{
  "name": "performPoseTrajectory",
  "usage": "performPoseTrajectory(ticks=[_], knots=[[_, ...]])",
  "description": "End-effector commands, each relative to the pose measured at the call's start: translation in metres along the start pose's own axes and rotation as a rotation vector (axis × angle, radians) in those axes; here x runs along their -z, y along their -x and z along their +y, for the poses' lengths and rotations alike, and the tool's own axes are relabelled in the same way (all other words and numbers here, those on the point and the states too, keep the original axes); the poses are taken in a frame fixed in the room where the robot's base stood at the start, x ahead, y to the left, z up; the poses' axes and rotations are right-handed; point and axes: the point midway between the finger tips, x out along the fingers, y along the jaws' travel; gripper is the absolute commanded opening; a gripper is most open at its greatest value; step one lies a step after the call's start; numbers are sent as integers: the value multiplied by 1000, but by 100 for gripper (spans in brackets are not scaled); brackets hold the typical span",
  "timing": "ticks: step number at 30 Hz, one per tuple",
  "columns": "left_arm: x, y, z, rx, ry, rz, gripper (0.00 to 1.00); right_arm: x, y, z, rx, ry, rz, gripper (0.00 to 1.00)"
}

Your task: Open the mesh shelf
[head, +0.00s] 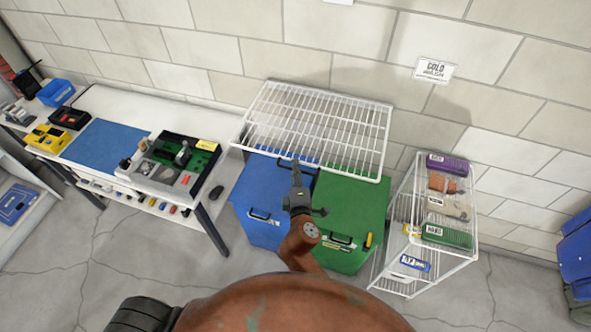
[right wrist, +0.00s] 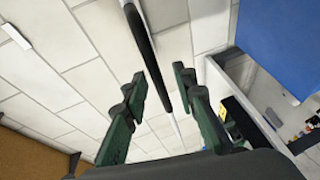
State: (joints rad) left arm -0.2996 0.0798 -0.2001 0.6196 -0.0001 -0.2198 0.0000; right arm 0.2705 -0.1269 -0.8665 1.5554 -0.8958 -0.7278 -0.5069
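The white wire mesh shelf (head: 322,112) is against the brick wall above a blue bin and a green bin. It slopes from its back edge down to its front edge in the head view. My right gripper (head: 297,167) is at the middle of its front edge. In the right wrist view, my right gripper (right wrist: 160,78) is open, with its two green fingers apart. A dark bar (right wrist: 143,38) runs lengthwise between the fingers, with a gap visible on each side. A thin white rod continues behind it. My left gripper is not in view.
The blue bin (head: 262,195) and green bin (head: 350,205) stand below the shelf. A workbench (head: 215,125) with tools is at left. A white wire rack (head: 400,210) with several items stands at right. Bare floor lies between bench and bins.

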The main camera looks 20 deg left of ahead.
Motion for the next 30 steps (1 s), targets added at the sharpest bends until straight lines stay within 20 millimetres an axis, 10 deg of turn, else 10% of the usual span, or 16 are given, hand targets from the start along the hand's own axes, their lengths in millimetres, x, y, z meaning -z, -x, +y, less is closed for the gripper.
performPoseTrajectory(ticks=[30], knots=[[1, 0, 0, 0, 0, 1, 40, -1, -6, -4, 7, -2, -2, 0]])
